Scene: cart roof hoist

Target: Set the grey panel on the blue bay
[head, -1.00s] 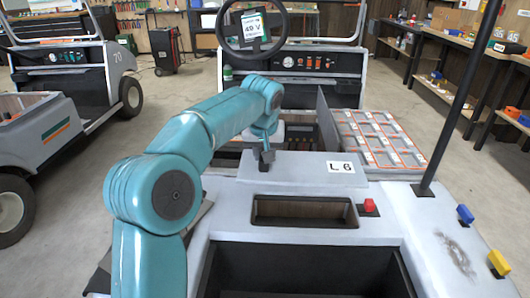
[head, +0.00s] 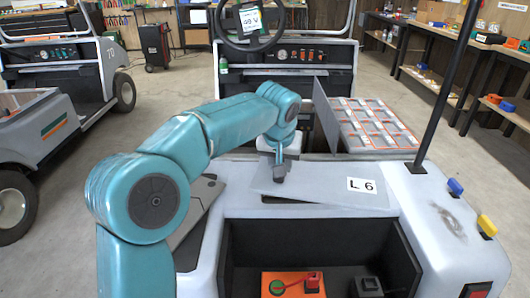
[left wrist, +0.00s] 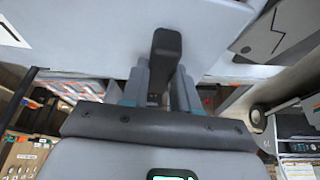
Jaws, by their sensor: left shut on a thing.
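The grey panel (head: 320,186), labelled L 6, lies roughly flat over the pale cart top, turned slightly out of line. A dark strip of an opening shows past its front edge. I cannot tell if it rests or hovers. My left gripper (head: 279,172) is shut on the dark upright handle of the panel near its left part. The handle also shows between the fingers in the left wrist view (left wrist: 165,50). A blue tab (head: 455,187) stands on the cart's right side. No bay is visibly blue. My right gripper is not in view.
A deep open recess (head: 232,262) in front holds an orange board (head: 292,284) with a red handle. A yellow tab (head: 487,226) and a dark post (head: 450,90) stand at right. An upright grey plate (head: 325,112) borders the compartment tray (head: 378,128) behind.

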